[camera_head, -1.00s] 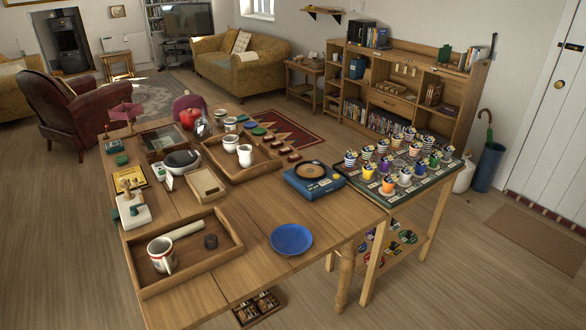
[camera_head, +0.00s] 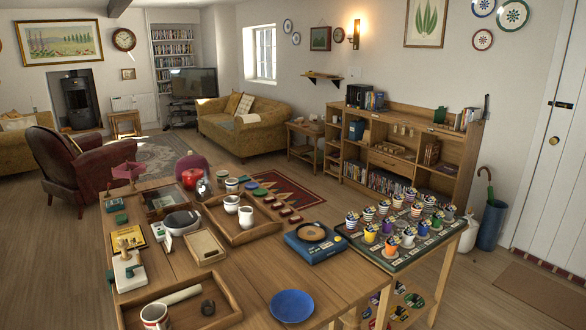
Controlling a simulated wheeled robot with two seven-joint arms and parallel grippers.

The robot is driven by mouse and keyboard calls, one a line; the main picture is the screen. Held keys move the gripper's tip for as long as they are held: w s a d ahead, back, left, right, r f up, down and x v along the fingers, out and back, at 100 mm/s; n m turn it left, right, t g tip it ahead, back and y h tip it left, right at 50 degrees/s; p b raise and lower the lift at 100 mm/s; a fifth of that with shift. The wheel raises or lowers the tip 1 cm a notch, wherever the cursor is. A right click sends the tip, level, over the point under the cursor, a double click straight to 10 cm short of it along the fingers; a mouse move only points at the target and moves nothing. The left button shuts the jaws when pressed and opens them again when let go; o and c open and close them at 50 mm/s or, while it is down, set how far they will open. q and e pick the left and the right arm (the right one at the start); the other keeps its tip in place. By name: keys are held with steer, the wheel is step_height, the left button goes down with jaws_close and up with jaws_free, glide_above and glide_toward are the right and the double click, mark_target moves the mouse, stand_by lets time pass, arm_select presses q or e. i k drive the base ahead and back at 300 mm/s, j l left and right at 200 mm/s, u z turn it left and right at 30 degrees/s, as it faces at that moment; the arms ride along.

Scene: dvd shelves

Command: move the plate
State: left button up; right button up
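A blue plate (camera_head: 292,306) lies flat on the wooden table (camera_head: 228,280), near its front edge at the bottom middle of the head view. Nothing touches it that I can see. It sits right of a wooden tray (camera_head: 224,312) and in front of a blue box-like stove (camera_head: 314,243) with a dark pan on top. More plates, patterned, hang high on the wall at the upper right, including a green-rimmed one (camera_head: 513,14). Neither of my grippers shows in the view.
The front tray holds a mug (camera_head: 155,316), a pale roll (camera_head: 177,295) and a small dark cup. A low display table (camera_head: 400,264) crowded with small striped pots adjoins at the right. Bare tabletop surrounds the plate. A wooden shelf unit (camera_head: 400,150) stands behind.

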mark_target(289, 305)
steer(key=i+j, duration=0.1)
steer(key=j, duration=0.3)
steer(key=i+j, duration=0.1)
steer(key=j, duration=0.3)
steer(key=i+j+u, duration=0.1)
steer(key=j, duration=0.25)
steer(key=i+j, duration=0.15)
steer(key=j, duration=0.25)
